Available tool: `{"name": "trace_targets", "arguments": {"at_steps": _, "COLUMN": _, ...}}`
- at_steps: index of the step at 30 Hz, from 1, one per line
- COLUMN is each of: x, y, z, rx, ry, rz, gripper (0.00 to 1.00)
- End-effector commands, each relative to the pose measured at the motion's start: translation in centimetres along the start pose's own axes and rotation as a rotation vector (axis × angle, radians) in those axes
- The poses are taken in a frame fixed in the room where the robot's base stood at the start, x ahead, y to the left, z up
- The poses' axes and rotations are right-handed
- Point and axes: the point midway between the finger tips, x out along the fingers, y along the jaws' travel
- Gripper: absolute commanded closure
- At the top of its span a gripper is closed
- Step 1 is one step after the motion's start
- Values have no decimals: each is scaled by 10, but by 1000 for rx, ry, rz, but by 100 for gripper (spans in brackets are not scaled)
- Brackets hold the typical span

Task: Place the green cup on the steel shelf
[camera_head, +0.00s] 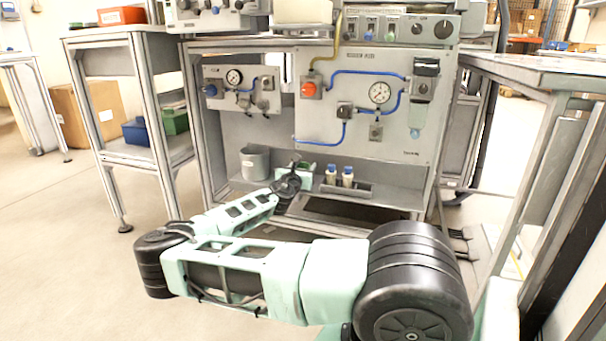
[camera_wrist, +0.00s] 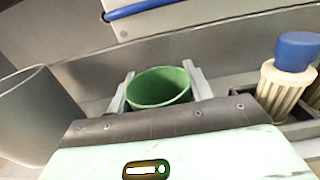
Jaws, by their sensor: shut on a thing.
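The green cup (camera_wrist: 160,88) is in the wrist view, upright with its open rim facing the camera. My gripper (camera_wrist: 160,87) is shut on it, with one pale finger on each side. In the head view the green cup (camera_head: 307,169) is a small green patch just beyond my gripper (camera_head: 301,168), partly hidden by my wrist. The steel shelf (camera_head: 235,182) is the low grey shelf of the bench, under the gauge panel. The cup is at this shelf; I cannot tell whether its base touches it.
A grey bin (camera_head: 255,163) stands left of the cup and also shows in the wrist view (camera_wrist: 30,112). The gauge panel (camera_head: 350,140) with blue hoses rises behind. A bench leg (camera_head: 205,150) bounds the left.

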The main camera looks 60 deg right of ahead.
Motion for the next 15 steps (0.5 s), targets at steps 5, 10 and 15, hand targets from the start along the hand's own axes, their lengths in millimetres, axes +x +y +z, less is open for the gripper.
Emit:
{"name": "trace_targets", "arguments": {"at_steps": 5, "x": 0, "y": 0, "z": 0, "rx": 0, "ry": 0, "rz": 0, "gripper": 71}}
{"name": "trace_targets", "arguments": {"at_steps": 10, "x": 0, "y": 0, "z": -4, "rx": 0, "ry": 0, "rz": 0, "gripper": 71}}
{"name": "trace_targets", "arguments": {"at_steps": 15, "x": 0, "y": 0, "z": -2, "rx": 0, "ry": 0, "rz": 0, "gripper": 28}}
